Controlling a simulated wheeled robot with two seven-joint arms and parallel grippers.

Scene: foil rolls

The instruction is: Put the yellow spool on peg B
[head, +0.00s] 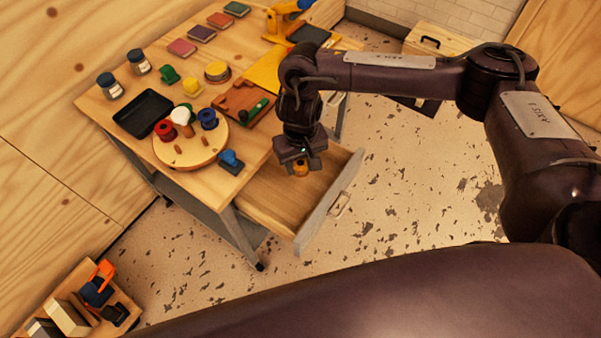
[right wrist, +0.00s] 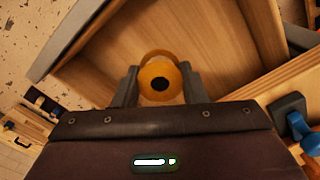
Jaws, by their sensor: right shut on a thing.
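The yellow spool (head: 301,171) is between the fingers of my right gripper (head: 300,162), which is shut on it over the open drawer (head: 262,193). In the right wrist view the spool (right wrist: 160,82) shows end-on, with a dark hole in its middle. A round wooden board (head: 198,156) on the table carries a red spool (head: 165,130), a white one (head: 180,116) and a blue one (head: 208,119). Two short bare pegs show on it, one at the front (head: 178,149) and one at the right (head: 205,141). I cannot read any peg letters. My left gripper is not in view.
A black tray (head: 143,113) lies left of the board. A blue object (head: 231,160) sits at the table's front edge, between board and drawer. Two jars (head: 110,86) stand at the left. A wooden tray with a green tool (head: 243,103) lies behind the board.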

